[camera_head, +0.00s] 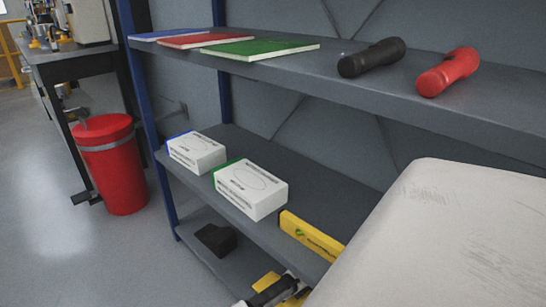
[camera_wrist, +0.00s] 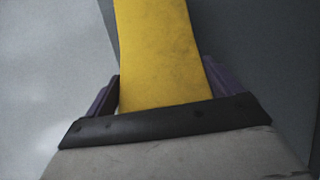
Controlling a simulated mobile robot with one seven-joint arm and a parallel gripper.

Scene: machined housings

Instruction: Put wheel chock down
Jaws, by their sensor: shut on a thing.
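My gripper (camera_wrist: 162,84) is shut on a yellow wheel chock (camera_wrist: 155,45), which fills the space between its two dark purple fingers in the wrist view. In the head view a yellow part of the chock (camera_head: 267,281) shows at the bottom edge, beside the black and white end of my arm. It is by the lowest shelf (camera_head: 240,262). A black wedge-shaped block (camera_head: 214,238), perhaps another chock, lies on that shelf to the left. The chock's underside is hidden, so I cannot tell if it touches the shelf.
The middle shelf holds two white boxes (camera_head: 197,152) (camera_head: 250,188) and a yellow level (camera_head: 310,236) above my gripper. The top shelf holds several flat books (camera_head: 260,47) and two flashlights (camera_head: 371,57) (camera_head: 447,71). A blue post (camera_head: 150,120) and red bin (camera_head: 111,165) stand left.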

